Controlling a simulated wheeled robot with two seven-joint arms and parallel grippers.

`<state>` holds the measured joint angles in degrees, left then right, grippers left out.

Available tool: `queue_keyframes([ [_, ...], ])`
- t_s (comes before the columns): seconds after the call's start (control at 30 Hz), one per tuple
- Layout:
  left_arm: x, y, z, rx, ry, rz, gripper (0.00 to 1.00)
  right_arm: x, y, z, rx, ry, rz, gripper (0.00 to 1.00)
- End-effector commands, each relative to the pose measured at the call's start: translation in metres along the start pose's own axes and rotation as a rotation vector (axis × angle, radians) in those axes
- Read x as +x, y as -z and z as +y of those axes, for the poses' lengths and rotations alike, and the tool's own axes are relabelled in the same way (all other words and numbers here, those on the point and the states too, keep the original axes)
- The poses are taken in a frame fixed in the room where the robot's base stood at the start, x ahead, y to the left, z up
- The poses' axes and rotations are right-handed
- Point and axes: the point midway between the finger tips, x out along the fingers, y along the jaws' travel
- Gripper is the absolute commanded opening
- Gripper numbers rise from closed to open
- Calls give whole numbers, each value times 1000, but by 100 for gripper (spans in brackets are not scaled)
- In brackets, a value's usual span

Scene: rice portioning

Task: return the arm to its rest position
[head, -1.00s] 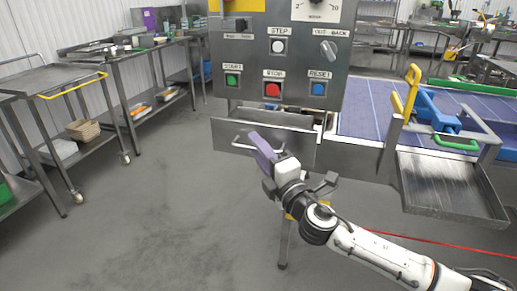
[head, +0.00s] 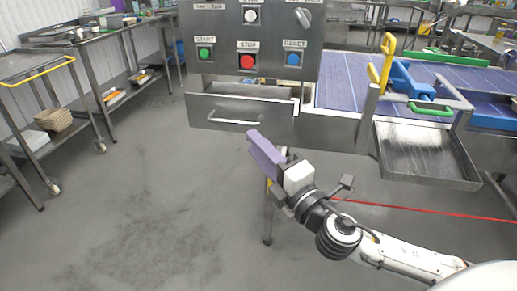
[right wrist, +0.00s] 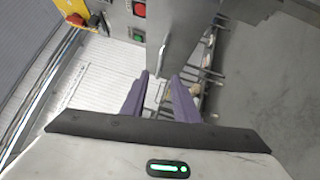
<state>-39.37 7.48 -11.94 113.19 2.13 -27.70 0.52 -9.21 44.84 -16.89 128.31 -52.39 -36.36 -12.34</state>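My right arm comes in from the lower right of the head view. Its gripper (head: 265,152) has purple fingers and is in front of and below the metal drawer (head: 270,122), apart from the drawer's bar handle. In the right wrist view, the two purple fingers (right wrist: 160,98) stand apart with nothing held between them. The drawer's handle shows beyond the gap. The drawer stands partly pulled out under the control panel (head: 222,62). My left arm and gripper are not in view.
A steel tray (head: 425,165) juts out at the right below the purple conveyor belt (head: 345,85). A cart with a yellow handle (head: 50,77) and benches stand on the left. A red line (head: 430,210) crosses the floor on the right. The floor in front is clear.

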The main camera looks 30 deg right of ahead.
Motion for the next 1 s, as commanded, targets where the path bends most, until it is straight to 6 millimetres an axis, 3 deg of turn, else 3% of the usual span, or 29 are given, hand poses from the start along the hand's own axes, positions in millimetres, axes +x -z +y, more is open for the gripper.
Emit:
queue_keyframes([
  [0.43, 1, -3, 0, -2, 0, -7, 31, 0, 0, -1, 4, 3, 0, 28],
  [0.53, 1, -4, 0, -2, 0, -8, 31, -4, 3, -18, 55, 46, -3, 28],
  [0.63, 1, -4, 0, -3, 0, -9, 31, -16, 11, -61, 191, 156, -13, 28],
  [0.77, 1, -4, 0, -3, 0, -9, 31, -55, 36, -142, 487, 377, -57, 28],
  [0.9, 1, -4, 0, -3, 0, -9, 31, -116, 76, -222, 847, 613, -152, 28],
  [1.0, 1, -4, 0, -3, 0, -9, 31, -165, 108, -263, 1095, 754, -245, 28],
])
